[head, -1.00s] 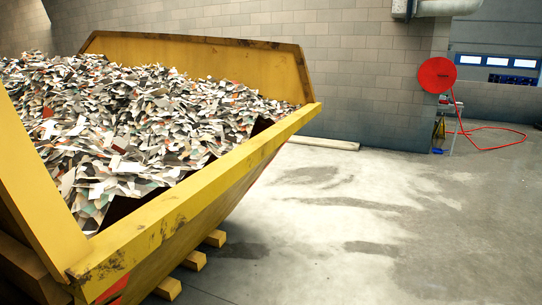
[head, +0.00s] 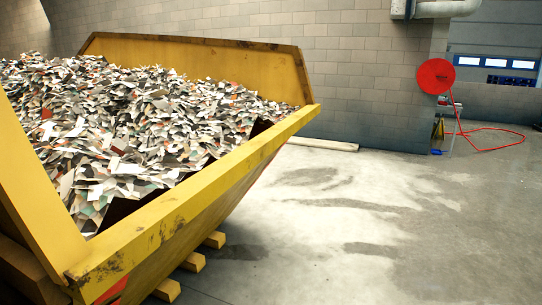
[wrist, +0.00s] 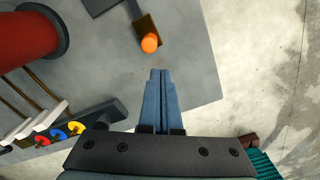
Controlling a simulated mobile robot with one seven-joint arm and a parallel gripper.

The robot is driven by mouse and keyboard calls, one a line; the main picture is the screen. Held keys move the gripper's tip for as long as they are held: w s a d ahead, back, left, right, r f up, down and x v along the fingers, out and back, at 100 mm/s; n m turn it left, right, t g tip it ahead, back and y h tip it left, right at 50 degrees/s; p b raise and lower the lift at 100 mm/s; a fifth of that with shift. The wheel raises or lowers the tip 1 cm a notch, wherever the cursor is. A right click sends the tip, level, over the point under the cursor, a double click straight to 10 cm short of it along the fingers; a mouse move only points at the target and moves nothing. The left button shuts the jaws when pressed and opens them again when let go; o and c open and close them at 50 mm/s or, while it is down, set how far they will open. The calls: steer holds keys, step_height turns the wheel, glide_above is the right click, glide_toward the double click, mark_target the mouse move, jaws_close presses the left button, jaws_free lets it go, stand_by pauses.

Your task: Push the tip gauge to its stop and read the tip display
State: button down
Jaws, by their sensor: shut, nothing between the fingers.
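My gripper (wrist: 157,74) shows in the wrist view with its two blue fingers together and nothing between them. Just beyond the fingertips is an orange rounded knob (wrist: 150,43) at the end of a brown block (wrist: 145,24) on a grey panel (wrist: 190,65). The fingertips look apart from the knob, though the depth is hard to judge. I cannot tell whether this knob belongs to the tip gauge. No readable display shows in either view. The head view does not show my gripper.
In the wrist view, a red cylinder (wrist: 22,38) stands at the left, near a dark bar with coloured rings (wrist: 57,135). A teal ribbed thing (wrist: 265,160) is at lower right.

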steer(key=shift+f+b, duration=2.75)
steer(key=shift+f, duration=0.4)
steer(key=shift+w+a+r, duration=0.1)
steer(key=shift+w+a, duration=0.15)
steer(key=shift+a, duration=0.25)
steer(key=shift+w+a, duration=0.2)
steer(key=shift+a, duration=0.3)
steer(key=shift+d, duration=0.15)
steer(key=shift+s+d, duration=0.35)
steer(key=shift+d, duration=0.4)
steer(key=shift+s+d, duration=0.3)
steer(key=shift+d, duration=0.4)
steer(key=shift+s+d, duration=0.35)
steer(key=shift+d, duration=0.4)
step_height(320, 180, up, 7)
steer(key=p, duration=0.5)
steer(key=shift+p, duration=0.3)
